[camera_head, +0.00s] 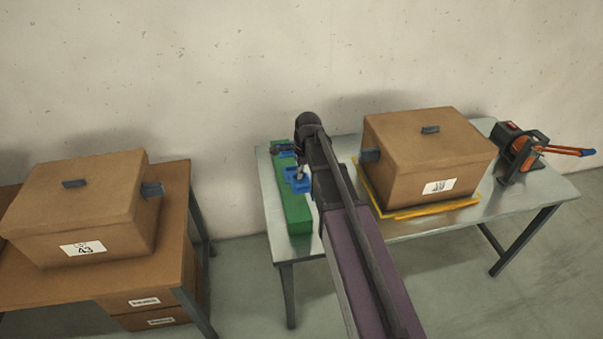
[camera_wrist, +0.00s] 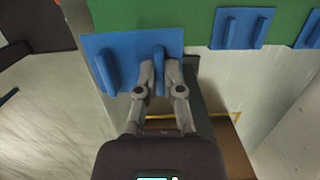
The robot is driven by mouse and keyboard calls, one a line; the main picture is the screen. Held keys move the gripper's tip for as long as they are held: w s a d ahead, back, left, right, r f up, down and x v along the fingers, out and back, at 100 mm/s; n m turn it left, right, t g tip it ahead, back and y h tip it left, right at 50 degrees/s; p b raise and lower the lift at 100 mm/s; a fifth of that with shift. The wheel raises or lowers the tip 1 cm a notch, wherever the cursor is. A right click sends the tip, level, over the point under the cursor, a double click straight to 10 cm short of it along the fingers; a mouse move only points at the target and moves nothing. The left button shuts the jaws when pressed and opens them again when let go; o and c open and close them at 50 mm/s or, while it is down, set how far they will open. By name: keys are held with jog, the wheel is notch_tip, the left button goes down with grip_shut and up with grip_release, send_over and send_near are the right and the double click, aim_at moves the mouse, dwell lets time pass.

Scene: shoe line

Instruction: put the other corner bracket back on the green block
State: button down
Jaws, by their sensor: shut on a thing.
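The green block (camera_head: 293,208) lies lengthwise at the left end of the metal table. It fills the top of the wrist view (camera_wrist: 165,14). My gripper (camera_wrist: 160,70) is shut on an upright rib of a blue corner bracket (camera_wrist: 128,50). This bracket also shows in the head view (camera_head: 296,181), at the block. In the wrist view it overlaps the block's edge; I cannot tell whether it touches. Another blue bracket (camera_wrist: 242,28) sits on the block to the right in the wrist view, and one more (camera_wrist: 312,32) is cut off at the frame edge.
A lidded brown box (camera_head: 425,155) stands in a yellow frame (camera_head: 437,209) right of my arm. An orange-and-black device (camera_head: 521,150) is at the table's right end. Another brown box (camera_head: 85,210) stands on a separate brown table, with a gap between the tables.

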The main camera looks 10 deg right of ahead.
aim_at(299, 199)
jog(key=shift+f, duration=0.2)
jog(key=shift+f+b, duration=4.3)
jog(key=shift+b, duration=0.2)
jog(key=shift+f+b, duration=0.4)
jog(key=shift+f, duration=0.05)
jog(key=shift+c, duration=1.5)
grip_release()
jog(key=shift+r, duration=0.2)
jog(key=shift+r+p, duration=3.35)
jog(key=shift+p, duration=0.2)
jog(key=shift+s, duration=0.1)
